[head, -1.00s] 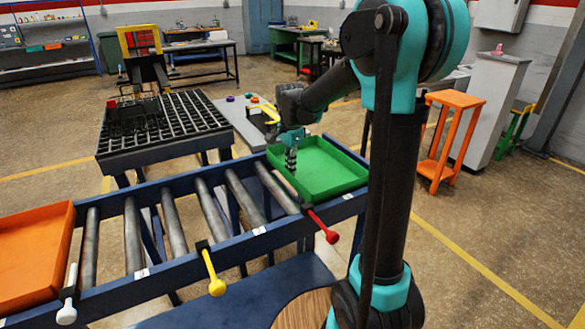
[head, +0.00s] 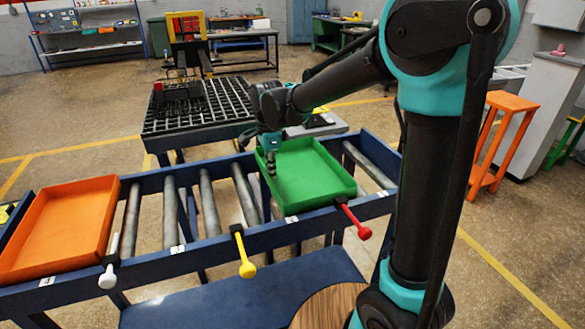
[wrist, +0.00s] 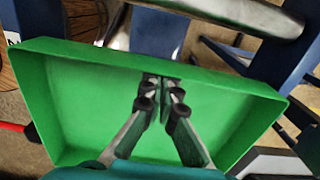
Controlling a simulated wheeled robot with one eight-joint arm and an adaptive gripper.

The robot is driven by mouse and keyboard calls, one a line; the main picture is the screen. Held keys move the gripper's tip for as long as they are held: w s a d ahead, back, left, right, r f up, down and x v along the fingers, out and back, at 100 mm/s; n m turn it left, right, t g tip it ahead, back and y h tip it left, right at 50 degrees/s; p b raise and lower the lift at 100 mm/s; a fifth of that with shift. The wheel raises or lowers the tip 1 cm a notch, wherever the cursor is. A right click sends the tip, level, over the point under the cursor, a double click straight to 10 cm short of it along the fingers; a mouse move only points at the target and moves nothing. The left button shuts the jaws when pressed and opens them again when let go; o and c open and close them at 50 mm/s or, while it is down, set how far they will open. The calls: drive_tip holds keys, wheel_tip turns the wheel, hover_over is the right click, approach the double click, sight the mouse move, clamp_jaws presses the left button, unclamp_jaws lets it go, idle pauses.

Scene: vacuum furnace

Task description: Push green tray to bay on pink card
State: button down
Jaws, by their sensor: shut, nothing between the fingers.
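The green tray (head: 325,180) sits on the roller conveyor, above the red lever (head: 355,218). My gripper (head: 272,170) is shut and empty, pointing down inside the tray by its left wall. In the wrist view, the shut fingertips (wrist: 161,88) are inside the green tray (wrist: 95,85), close to the wall at the top of the picture. I cannot tell if they touch it. An orange tray (head: 55,232) stands at the conveyor's left, with bare rollers (head: 208,205) between the two trays.
White (head: 112,262) and yellow (head: 242,252) levers stick out from the front rail. White labels (head: 178,249) mark the rail. A black grid table (head: 195,122) stands behind the conveyor. A bare roller (head: 368,165) shows right of the green tray.

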drive_tip(key=s+a, duration=0.1)
drive_tip(key=a, duration=0.2)
drive_tip(key=s+a, duration=0.1)
drive_tip(key=a, duration=0.2)
drive_tip(key=s+a, duration=0.2)
drive_tip(key=a, duration=0.1)
drive_tip(key=shift+a, duration=0.25)
drive_tip(key=shift+w+d, duration=0.1)
drive_tip(key=w+d, duration=0.2)
drive_tip(key=d, duration=0.2)
wheel_tip(320, 180, up, 10)
hover_over(293, 179)
drive_tip(key=s+a, duration=0.2)
drive_tip(key=a, duration=0.2)
drive_tip(key=f, duration=1)
drive_tip(key=shift+w+d, duration=0.1)
drive_tip(key=shift+w, duration=0.15)
drive_tip(key=shift+w+d+f, duration=0.1)
drive_tip(key=shift+w+d, duration=0.15)
drive_tip(key=shift+d, duration=0.35)
drive_tip(key=shift+w+d, duration=0.2)
drive_tip(key=shift+d, duration=0.35)
drive_tip(key=shift+w+d, duration=0.3)
drive_tip(key=shift+d, duration=0.4)
